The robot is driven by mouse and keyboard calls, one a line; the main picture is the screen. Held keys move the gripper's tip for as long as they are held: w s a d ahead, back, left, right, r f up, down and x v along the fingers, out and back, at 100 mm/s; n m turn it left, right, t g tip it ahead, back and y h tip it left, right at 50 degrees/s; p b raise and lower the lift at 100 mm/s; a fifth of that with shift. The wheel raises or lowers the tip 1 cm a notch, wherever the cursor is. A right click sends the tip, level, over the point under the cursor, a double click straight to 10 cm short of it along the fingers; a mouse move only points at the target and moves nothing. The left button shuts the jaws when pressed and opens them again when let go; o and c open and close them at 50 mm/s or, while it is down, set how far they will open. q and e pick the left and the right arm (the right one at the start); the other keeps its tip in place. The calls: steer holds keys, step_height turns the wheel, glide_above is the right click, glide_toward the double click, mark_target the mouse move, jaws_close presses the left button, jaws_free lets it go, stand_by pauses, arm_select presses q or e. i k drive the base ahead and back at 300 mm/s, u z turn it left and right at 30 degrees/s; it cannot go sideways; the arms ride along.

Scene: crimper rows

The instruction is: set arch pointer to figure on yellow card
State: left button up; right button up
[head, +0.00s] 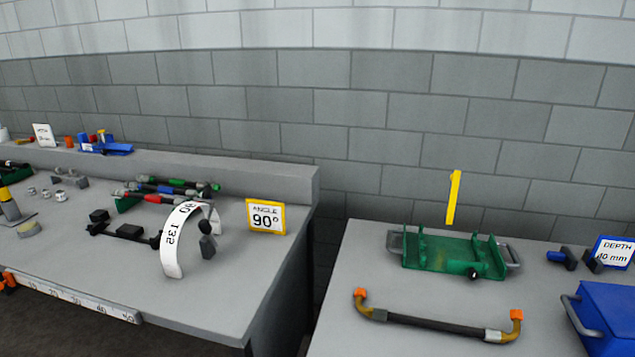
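A black bar with blocks (128,231) runs left from the arch. The yellow-edged card (265,217) stands just right of the arch and reads ANGLE 90°. Neither of my grippers is in view.
Hoses with coloured bands (165,188) lie behind the arch. A ruler strip (75,298) runs along the left bench's front edge. A gap separates the benches. The right bench holds a green fixture (450,251), a bent hose (435,322), a blue box (608,310) and a DEPTH card (613,252).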

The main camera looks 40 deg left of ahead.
mark_target(206, 193)
steer(key=z, duration=0.9)
steer(key=k, duration=0.8)
steer(key=u, duration=1.35)
